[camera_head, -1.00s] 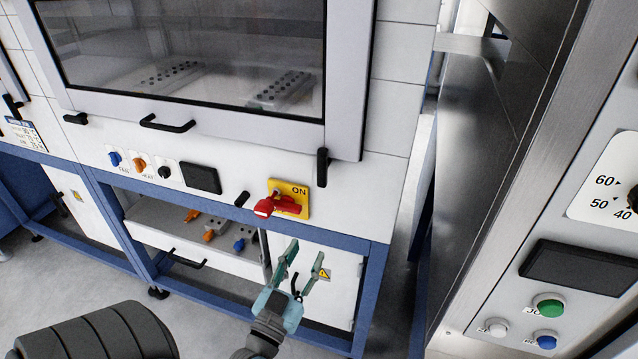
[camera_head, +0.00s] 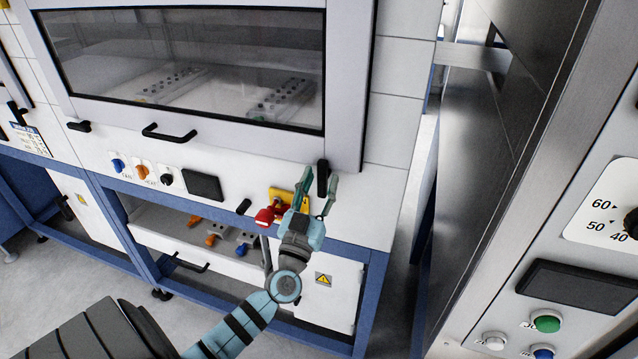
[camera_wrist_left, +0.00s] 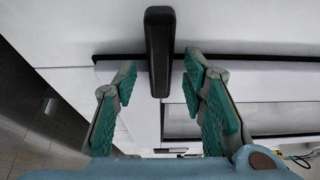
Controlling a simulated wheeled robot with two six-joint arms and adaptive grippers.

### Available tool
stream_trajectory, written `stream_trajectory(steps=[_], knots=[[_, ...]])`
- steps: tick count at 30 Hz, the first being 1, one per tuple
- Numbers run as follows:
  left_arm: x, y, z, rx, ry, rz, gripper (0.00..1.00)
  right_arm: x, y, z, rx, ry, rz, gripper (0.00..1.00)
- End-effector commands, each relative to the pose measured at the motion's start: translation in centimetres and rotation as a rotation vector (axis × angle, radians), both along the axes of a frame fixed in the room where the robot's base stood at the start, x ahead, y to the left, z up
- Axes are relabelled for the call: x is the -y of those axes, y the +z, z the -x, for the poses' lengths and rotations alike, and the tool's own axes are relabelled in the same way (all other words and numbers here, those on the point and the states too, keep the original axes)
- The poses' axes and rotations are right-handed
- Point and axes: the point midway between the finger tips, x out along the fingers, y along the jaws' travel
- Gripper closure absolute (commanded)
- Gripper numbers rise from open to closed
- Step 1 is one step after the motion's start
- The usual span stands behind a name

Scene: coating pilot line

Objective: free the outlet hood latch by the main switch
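The main switch is a red rotary handle (camera_head: 265,216) on a yellow plate (camera_head: 276,196) at the hood's lower right, partly hidden behind my gripper. Just above it and to the right is a black upright latch (camera_head: 322,178) at the corner of the hood frame. My left gripper (camera_head: 318,190) is open in front of this latch. In the left wrist view the black latch (camera_wrist_left: 159,50) stands between and beyond the two open green-padded fingers (camera_wrist_left: 160,85). I cannot tell whether either finger touches it. My right gripper is not in view.
The glazed hood sash (camera_head: 190,65) has a black handle (camera_head: 170,132) and another black latch (camera_head: 78,126) at its left corner. Several knobs and a dark display (camera_head: 203,186) sit left of the switch. A steel cabinet (camera_head: 480,130) stands close on the right.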

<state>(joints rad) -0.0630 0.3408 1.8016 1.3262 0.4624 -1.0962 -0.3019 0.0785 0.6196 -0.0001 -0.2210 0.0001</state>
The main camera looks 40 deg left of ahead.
Motion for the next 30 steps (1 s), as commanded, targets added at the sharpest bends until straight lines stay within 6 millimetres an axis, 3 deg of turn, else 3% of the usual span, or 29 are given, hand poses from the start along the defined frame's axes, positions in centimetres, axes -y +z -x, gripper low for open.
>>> stream_trajectory(steps=[3, 10, 20, 30], knots=[[0.0, 0.0, 0.0, 0.000, 0.000, 0.000, 0.63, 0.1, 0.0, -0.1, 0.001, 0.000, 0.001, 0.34], [0.0, 0.0, 0.0, 0.000, 0.000, 0.000, 1.00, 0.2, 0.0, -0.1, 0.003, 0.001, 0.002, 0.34], [0.0, 0.0, 0.0, 0.006, 0.000, 0.021, 1.00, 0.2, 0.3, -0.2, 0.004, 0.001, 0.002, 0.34], [0.1, 0.2, 0.1, 0.061, 0.001, 0.184, 1.00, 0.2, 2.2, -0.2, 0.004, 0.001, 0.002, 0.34]])
